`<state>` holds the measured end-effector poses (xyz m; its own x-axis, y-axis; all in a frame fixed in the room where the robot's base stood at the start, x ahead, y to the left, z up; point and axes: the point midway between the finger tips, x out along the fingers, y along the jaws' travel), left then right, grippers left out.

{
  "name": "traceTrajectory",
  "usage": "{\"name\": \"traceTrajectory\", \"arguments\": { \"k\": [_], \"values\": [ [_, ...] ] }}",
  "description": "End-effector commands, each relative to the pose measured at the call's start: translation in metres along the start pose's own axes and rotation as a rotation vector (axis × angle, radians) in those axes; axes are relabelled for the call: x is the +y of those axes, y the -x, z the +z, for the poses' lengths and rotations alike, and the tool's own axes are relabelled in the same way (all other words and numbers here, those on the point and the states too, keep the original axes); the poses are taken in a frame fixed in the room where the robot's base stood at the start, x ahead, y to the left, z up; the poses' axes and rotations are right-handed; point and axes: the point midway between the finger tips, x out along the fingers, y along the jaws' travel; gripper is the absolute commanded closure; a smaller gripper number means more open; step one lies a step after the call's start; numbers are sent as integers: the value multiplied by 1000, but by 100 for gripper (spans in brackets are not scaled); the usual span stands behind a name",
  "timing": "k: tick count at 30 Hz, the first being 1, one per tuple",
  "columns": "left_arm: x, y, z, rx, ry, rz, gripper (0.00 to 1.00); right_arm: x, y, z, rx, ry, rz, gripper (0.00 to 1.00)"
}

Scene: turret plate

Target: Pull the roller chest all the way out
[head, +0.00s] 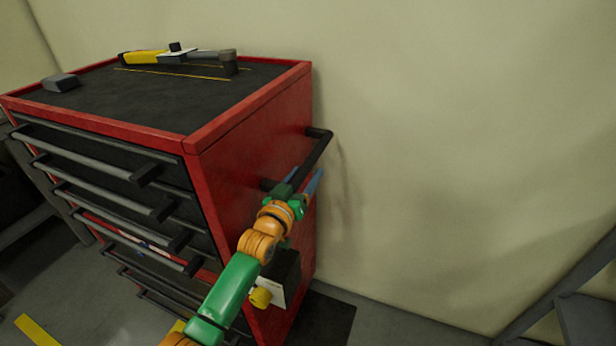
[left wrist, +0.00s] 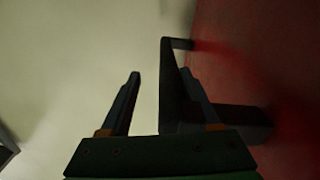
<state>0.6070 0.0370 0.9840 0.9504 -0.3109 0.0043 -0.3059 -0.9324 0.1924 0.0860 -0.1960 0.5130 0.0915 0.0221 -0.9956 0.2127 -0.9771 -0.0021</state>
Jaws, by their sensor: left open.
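The roller chest (head: 240,150) is red with dark drawers and stands against the wall in the head view. A black side handle (head: 318,155) sticks out from its right side. My left gripper (head: 301,182) is open at the near lower end of this handle. In the left wrist view, the handle bar (left wrist: 170,90) appears between the open fingers of my left gripper (left wrist: 160,78), nearer the right finger. The chest's red side (left wrist: 265,60) fills the right of that view. Whether a finger touches the bar cannot be told. My right gripper is not in view.
A yellow and grey tool (head: 185,57) and a grey block (head: 61,82) lie on the chest top. Several drawer handles (head: 85,150) stick out in front. The pale wall (head: 460,130) is close behind. A dark frame (head: 580,300) stands at lower right.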

Motion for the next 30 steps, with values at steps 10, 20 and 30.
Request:
{"name": "traceTrajectory", "arguments": {
  "k": [10, 20, 30],
  "values": [
    [-1, 2, 2, -5, 0, -2, 38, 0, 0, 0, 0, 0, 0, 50],
    [0, 44, 1, -5, -1, -1, 38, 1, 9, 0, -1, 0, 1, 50],
    [1, 71, 0, -5, -1, -1, 38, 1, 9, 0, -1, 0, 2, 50]
  ]
}}
